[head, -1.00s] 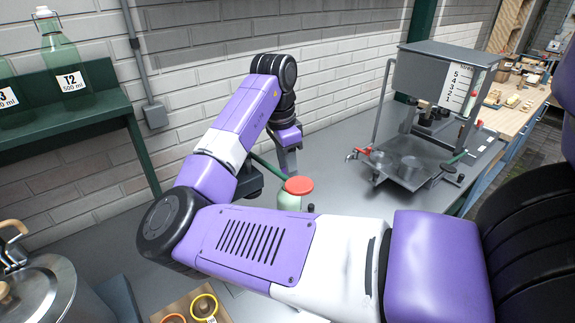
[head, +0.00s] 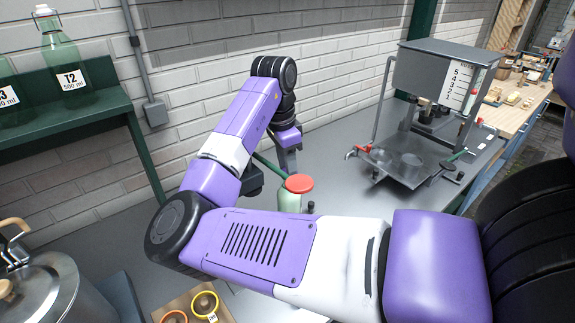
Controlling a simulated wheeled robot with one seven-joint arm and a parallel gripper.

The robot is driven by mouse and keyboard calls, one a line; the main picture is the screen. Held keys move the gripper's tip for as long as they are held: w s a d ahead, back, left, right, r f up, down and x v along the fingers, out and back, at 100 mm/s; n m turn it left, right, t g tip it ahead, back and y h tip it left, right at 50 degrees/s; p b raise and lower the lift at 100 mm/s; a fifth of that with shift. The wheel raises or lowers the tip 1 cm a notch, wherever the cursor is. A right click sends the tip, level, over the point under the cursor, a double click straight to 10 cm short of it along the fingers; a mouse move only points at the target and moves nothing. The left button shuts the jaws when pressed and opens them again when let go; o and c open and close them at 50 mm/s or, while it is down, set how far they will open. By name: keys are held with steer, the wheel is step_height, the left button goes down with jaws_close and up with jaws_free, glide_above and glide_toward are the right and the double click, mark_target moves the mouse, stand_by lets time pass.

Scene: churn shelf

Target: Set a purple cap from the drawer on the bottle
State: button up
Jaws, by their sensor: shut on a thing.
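My gripper (head: 291,170) points down over the grey bench, just behind a pale green bottle (head: 290,202) with a red top (head: 299,184). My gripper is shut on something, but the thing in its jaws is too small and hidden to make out. My forearm covers the lower part of the bottle. A thin green bar (head: 268,164) shows beside the fingers; I cannot tell whether it touches them. I see no purple cap and no drawer.
A grey stand with a number scale (head: 430,80) is at the right on the bench. Swing-top bottles, one marked T2 (head: 68,60), stand on a green shelf (head: 85,115) at the left. A metal pot (head: 45,290) and a wooden tray with small cups (head: 204,304) are in front.

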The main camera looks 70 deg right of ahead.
steer(key=shift+f, duration=0.35)
stand_by(0.5)
steer(key=o, duration=1.4)
steer(key=shift+c, duration=0.2)
steer(key=shift+c, duration=0.6)
steer(key=shift+r+p, duration=1.9)
steer(key=shift+r, duration=1.65)
